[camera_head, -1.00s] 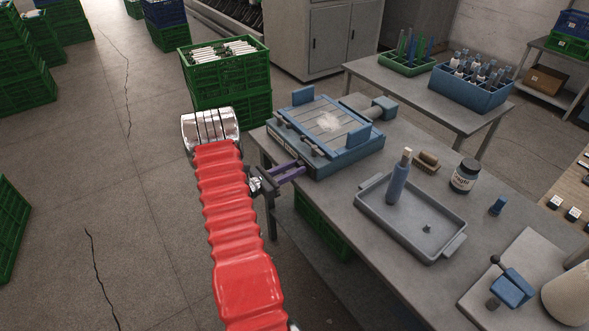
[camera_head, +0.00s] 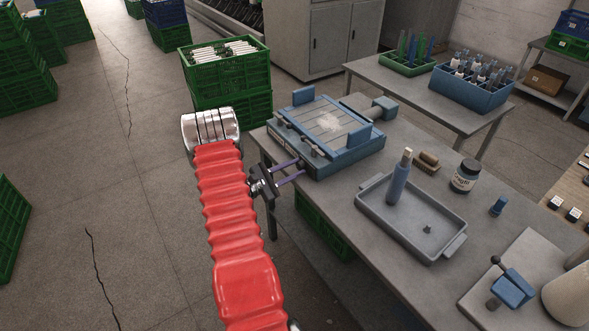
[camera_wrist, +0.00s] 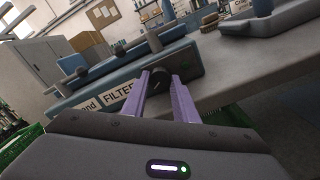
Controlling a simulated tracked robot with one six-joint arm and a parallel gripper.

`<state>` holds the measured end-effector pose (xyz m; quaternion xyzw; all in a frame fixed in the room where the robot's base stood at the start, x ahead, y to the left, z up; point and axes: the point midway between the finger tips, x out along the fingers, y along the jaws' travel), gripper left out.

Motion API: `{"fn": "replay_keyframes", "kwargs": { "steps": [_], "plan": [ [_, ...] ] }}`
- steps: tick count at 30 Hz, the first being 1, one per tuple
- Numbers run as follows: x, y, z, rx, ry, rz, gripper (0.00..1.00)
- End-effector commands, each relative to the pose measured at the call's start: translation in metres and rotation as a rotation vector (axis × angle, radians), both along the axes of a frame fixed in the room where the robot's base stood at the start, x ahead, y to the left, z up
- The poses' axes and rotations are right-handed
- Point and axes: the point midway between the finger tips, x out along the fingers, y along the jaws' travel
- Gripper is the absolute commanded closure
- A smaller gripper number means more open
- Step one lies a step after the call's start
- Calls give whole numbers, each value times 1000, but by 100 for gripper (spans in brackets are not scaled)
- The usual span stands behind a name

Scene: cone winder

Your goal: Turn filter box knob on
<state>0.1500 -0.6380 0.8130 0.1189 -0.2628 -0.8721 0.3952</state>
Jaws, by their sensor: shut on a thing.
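The filter box (camera_head: 310,165) is a blue and grey box on the near left end of the table, with a slatted top and a pale fluffy patch (camera_head: 330,122) on it. In the wrist view its front (camera_wrist: 190,62) carries a label reading "FILTER" (camera_wrist: 118,98). The dark round knob (camera_wrist: 156,71) sits on that front, right of the label. My gripper (camera_head: 300,166) has its two purple fingers on either side of the knob, shut on it. The wrist view is tilted, so the gripper is rolled. The knob's marking is too small to read.
A grey tray (camera_head: 370,207) with a blue bottle (camera_head: 397,184) stands right of the box, near a brush (camera_head: 428,160) and a dark jar (camera_head: 465,176). Green crates (camera_head: 232,100) stand behind my arm.

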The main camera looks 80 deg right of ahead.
Motion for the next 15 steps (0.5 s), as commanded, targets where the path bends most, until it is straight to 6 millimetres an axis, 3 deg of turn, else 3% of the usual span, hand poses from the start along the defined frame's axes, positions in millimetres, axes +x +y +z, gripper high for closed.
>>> {"fn": "replay_keyframes", "kwargs": {
  "steps": [10,11,15],
  "plan": [
    [-1,3,-2,4,2,-3,96],
    [-1,3,-2,4,2,-3,72],
    [-1,2,-2,3,1,-3,66]
  ]
}}
